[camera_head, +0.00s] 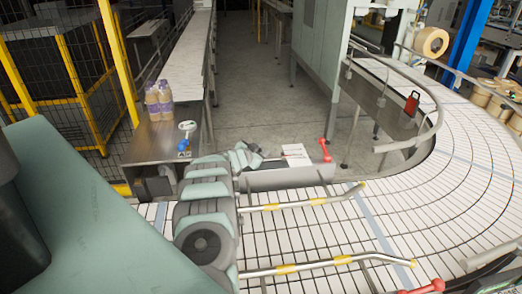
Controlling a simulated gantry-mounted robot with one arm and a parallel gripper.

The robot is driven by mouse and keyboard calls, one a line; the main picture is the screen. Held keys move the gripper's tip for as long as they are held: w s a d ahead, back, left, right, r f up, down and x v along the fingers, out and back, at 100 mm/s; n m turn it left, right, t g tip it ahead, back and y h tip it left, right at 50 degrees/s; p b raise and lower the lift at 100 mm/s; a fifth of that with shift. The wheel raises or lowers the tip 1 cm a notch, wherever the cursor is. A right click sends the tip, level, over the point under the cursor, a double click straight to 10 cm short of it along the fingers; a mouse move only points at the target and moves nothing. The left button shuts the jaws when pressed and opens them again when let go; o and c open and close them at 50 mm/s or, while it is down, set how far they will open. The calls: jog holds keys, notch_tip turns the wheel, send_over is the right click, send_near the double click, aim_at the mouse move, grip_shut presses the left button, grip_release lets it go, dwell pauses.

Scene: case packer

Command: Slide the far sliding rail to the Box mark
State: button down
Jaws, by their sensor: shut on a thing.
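The far sliding rail (300,204) is a thin metal rod with yellow bands. It lies across the white slatted conveyor, its right end bent upward in the picture, and its left end goes behind my arm. My gripper (250,156) is small in view beyond my arm's links, at the far edge of the conveyor. It is shut; the place where it holds is too small and partly hidden to make out. A pale label plate (296,154) stands just right of it. I cannot read a Box mark on it.
A similar near rail (328,262) lies closer to me. A red handle (325,150) is at the far edge, another (432,287) at the bottom right. The curved conveyor (440,190) is clear at the right.

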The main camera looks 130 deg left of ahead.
jog(key=shift+s+a, duration=0.25)
jog(key=c, duration=1.3)
grip_release()
jog(key=shift+w, duration=0.1)
jog(key=shift+c, duration=0.2)
jog(key=shift+d, duration=0.1)
jog(key=p+v, duration=0.1)
jog(key=v, duration=0.2)
jog(key=p+v, duration=0.1)
jog(key=v, duration=0.2)
jog(key=p+v, duration=0.2)
jog(key=v, duration=0.1)
jog(key=shift+d+r, duration=0.15)
jog(key=shift+r, duration=0.3)
jog(key=shift+w+d+p, duration=0.15)
jog(key=shift+d+p, duration=0.3)
jog(key=shift+d, duration=0.2)
